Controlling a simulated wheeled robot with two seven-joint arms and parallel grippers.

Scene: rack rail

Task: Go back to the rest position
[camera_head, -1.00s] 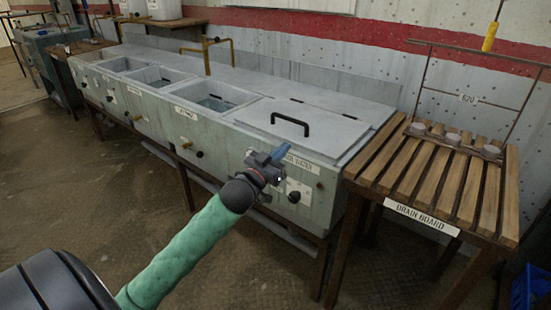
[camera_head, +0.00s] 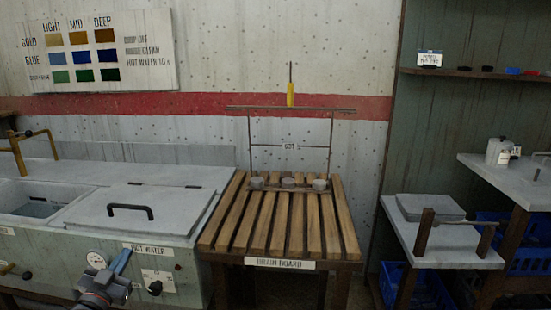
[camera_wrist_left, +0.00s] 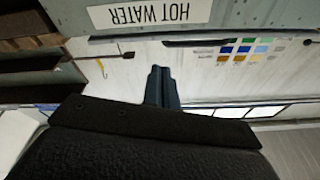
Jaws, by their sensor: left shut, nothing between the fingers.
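My left gripper (camera_head: 121,262) is low at the left of the head view, in front of the grey tank's front panel by the HOT WATER label (camera_head: 158,249). Its blue fingers are together with nothing between them. In the left wrist view the closed fingers (camera_wrist_left: 161,88) point toward the wall, and the HOT WATER label (camera_wrist_left: 150,13) shows upside down at the top. My right gripper is in neither view.
The grey tank (camera_head: 180,225) has a closed lid with a black handle (camera_head: 130,208). A slatted drain board (camera_head: 285,225) carries a wire rack (camera_head: 290,146) and small grey cups (camera_head: 288,183). Right of it are a grey side table (camera_head: 455,245), blue crates (camera_head: 425,285) and a shelf (camera_head: 490,74).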

